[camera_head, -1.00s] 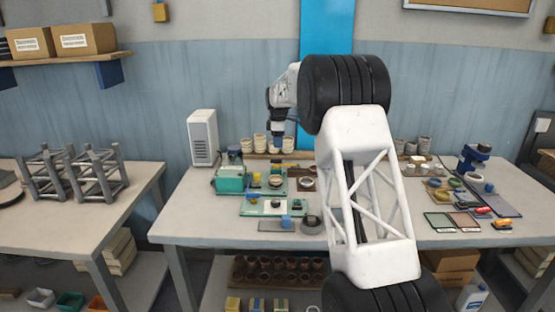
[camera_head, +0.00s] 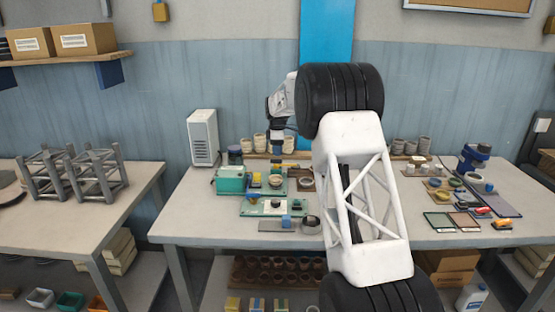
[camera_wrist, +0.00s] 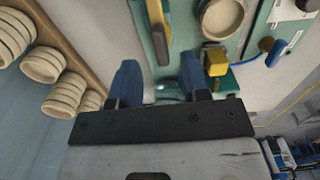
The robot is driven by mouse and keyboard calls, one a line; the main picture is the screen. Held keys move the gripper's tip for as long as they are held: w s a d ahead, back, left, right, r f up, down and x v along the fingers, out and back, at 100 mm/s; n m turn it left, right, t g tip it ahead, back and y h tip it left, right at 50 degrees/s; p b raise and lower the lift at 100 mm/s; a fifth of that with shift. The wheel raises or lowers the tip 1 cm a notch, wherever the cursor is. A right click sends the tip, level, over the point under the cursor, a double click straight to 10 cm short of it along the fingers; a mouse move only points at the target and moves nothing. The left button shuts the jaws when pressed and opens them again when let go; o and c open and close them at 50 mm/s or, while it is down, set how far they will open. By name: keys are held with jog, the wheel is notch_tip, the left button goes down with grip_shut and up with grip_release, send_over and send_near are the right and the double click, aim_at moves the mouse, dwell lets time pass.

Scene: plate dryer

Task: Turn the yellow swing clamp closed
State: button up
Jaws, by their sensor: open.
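The yellow swing clamp (camera_wrist: 158,28) shows in the wrist view as a narrow yellow bar lying along a green base plate (camera_wrist: 144,38). In the head view the yellow bar (camera_head: 284,165) is small, at the back of the green fixture. My gripper (camera_wrist: 160,78) has two blue fingers, set apart with nothing held between them. The bar lies ahead of the gap between the fingertips, apart from them as far as I can tell. In the head view my gripper (camera_head: 277,152) points down just above the back of the fixture, and its fingertips are too small to make out.
A yellow block (camera_wrist: 215,60) stands close beside the right finger in the wrist view. A round beige dish (camera_wrist: 224,18) sits beyond it. Stacked beige cups (camera_wrist: 62,65) line a wooden shelf at left. A teal box (camera_head: 231,180) stands left of the fixture.

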jog(key=shift+f, duration=2.2)
grip_shut()
